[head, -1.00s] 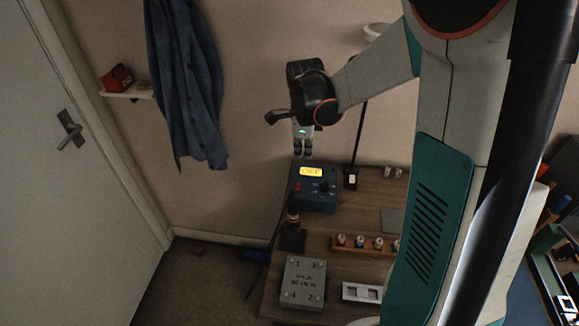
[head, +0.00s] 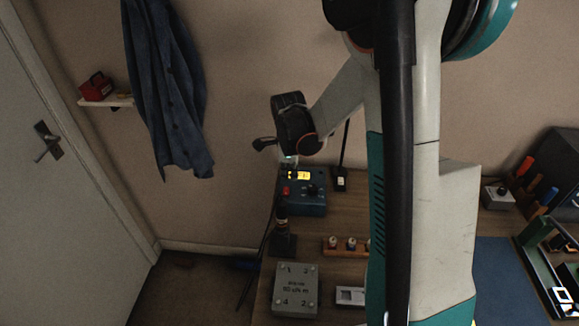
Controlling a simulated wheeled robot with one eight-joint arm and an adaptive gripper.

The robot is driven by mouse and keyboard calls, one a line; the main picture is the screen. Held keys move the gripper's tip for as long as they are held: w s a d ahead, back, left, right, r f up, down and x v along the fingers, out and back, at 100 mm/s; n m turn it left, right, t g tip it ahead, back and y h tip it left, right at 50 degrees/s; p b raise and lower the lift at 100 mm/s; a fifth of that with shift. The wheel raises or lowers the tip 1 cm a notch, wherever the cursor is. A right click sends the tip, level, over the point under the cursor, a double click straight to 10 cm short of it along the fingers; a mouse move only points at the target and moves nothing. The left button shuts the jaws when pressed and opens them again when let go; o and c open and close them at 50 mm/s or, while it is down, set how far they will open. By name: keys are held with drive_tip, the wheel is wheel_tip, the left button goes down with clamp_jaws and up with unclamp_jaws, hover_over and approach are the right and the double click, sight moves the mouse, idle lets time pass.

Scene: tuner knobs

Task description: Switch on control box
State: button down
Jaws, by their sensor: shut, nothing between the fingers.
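The blue control box (head: 313,206) stands at the back left of the wooden table. Its yellow display (head: 303,175) is lit, but the writing on it is too small to read. A red button (head: 286,190) is at its left and a dark knob (head: 312,189) at its right. My gripper (head: 291,175) points down and is shut and empty. Its tips overlap the left part of the display in the picture, just above the red button. I cannot tell whether they touch the box.
A soldering-iron stand (head: 283,242) is in front of the box. A grey box with numbered corners (head: 296,290) lies nearer. A small rack with several knobs (head: 345,248) is to the right. A lamp post base (head: 339,183) stands behind right.

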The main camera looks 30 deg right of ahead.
sight(289, 195)
drive_tip(key=shift+w+d+f+b, duration=0.15)
drive_tip(key=shift+f+b, duration=0.25)
drive_tip(key=shift+f, duration=0.9)
drive_tip(key=shift+w+d+f+b, duration=0.1)
drive_tip(key=shift+f+b, duration=0.3)
drive_tip(key=shift+f, duration=0.9)
drive_tip(key=shift+w+f+g, duration=0.2)
drive_tip(key=shift+f+g, duration=0.15)
drive_tip(key=shift+g, duration=0.15)
drive_tip(key=shift+s, duration=0.15)
drive_tip(key=shift+s+a+b, duration=0.3)
drive_tip(key=shift+s+a, duration=0.15)
drive_tip(key=shift+s, duration=0.15)
drive_tip(key=shift+r, duration=0.1)
